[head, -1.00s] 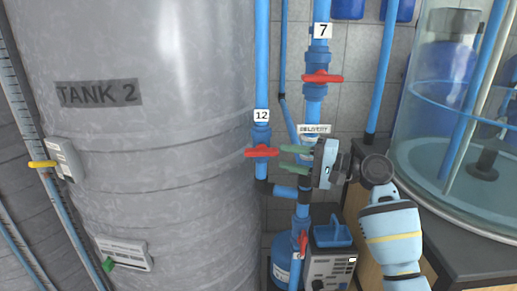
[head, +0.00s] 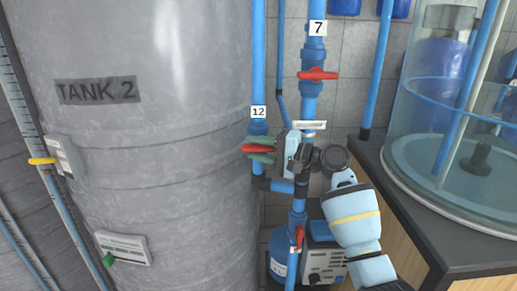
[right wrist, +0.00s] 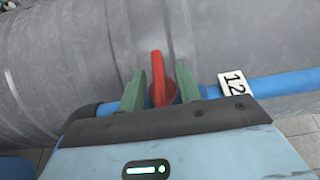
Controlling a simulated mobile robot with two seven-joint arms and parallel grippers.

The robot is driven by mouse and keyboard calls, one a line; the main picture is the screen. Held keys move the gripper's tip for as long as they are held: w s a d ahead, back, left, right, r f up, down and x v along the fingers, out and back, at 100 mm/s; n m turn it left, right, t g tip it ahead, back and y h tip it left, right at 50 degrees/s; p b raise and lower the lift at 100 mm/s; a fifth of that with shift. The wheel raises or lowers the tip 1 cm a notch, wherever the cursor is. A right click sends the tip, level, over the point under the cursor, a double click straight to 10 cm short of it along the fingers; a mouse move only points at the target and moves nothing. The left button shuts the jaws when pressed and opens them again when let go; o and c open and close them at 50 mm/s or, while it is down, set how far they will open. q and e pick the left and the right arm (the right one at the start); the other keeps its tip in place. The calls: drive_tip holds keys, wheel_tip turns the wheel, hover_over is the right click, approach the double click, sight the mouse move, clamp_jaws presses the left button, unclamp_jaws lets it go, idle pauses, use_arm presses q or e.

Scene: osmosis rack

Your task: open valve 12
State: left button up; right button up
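The red handle of valve 12 (head: 256,148) lies crosswise on a vertical blue pipe, beside the grey tank, under a white "12" label (head: 258,112). My right gripper (head: 262,149) is around the handle, with one green finger above it and one below. In the right wrist view the red handle (right wrist: 158,78) stands between the two green fingers (right wrist: 160,90), with narrow gaps showing, so the gripper looks open. My left gripper is not in view.
Valve 7's red handle (head: 318,74) is on the neighbouring pipe, above and to the right. A lower red valve handle (head: 299,236) is below. Tank 2 (head: 150,180) fills the left. A clear cylindrical vessel (head: 425,140) stands on a counter at the right.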

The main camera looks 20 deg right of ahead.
drive_tip(key=shift+c, duration=0.4)
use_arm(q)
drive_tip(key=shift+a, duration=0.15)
use_arm(e)
clamp_jaws()
